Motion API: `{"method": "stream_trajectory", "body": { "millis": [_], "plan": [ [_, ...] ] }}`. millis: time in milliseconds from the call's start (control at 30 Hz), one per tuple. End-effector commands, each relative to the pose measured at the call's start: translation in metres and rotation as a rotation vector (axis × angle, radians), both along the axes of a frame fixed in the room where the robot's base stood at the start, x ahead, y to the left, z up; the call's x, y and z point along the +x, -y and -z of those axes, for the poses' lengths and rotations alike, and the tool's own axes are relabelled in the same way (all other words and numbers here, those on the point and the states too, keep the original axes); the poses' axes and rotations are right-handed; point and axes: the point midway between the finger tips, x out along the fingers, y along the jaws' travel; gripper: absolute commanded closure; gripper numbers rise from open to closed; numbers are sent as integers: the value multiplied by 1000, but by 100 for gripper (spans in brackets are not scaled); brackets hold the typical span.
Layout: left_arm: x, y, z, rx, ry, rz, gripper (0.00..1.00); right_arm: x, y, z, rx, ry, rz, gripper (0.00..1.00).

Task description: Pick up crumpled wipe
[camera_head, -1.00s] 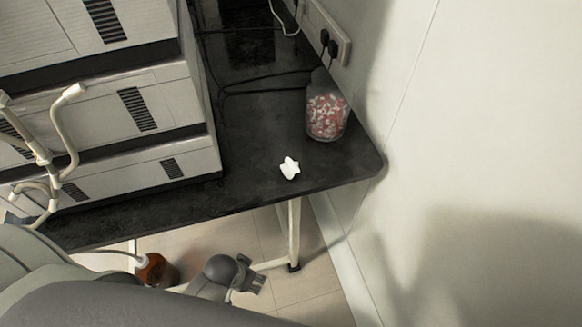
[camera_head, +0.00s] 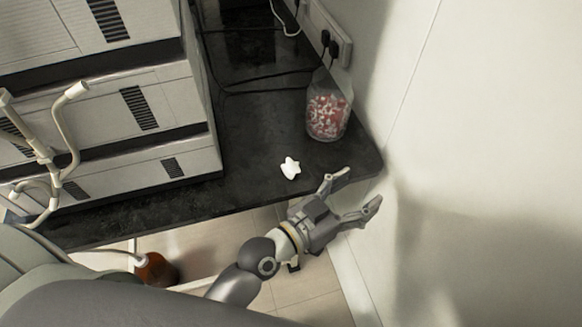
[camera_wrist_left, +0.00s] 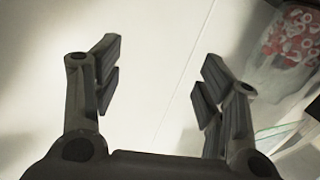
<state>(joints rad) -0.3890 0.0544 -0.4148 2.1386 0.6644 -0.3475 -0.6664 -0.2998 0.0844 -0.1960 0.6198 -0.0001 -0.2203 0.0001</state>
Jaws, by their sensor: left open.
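The crumpled wipe (camera_head: 290,168) is a small white lump on the black bench top (camera_head: 255,150), near its front edge, in the head view. My left gripper (camera_head: 360,190) is open and empty, to the right of the wipe and apart from it, by the bench's front right corner. In the left wrist view its two fingers (camera_wrist_left: 158,80) stand wide apart with the pale wall behind them. The wipe does not show in the left wrist view. My right gripper is not in view.
A clear jar of red and white pieces (camera_head: 327,112) stands behind the wipe; it also shows in the left wrist view (camera_wrist_left: 290,45). Stacked white instrument units (camera_head: 140,110) fill the left. A wall (camera_head: 480,130) closes the right side. A brown bottle (camera_head: 157,270) is below the bench.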

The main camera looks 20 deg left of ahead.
Motion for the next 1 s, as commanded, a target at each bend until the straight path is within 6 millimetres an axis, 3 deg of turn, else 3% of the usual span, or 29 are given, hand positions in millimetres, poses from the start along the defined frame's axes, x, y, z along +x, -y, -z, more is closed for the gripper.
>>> {"method": "stream_trajectory", "body": {
  "millis": [100, 200, 367, 467, 700, 900, 1000],
  "plan": [
    [17, 3, -25, -108, 128, -101, 34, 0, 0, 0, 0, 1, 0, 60],
    [30, -4, -38, -176, 201, -219, 34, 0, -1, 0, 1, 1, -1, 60],
    [45, -27, -37, -238, 247, -455, 34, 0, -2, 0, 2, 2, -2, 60],
    [49, -44, -24, -235, 229, -617, 34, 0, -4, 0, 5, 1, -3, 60],
    [39, -80, 35, -102, 82, -981, 34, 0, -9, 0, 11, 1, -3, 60],
    [18, -97, 73, 44, -45, -1155, 34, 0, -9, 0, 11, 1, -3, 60],
    [13, -101, 82, 84, -77, -1193, 34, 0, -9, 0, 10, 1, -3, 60]
  ]
}}
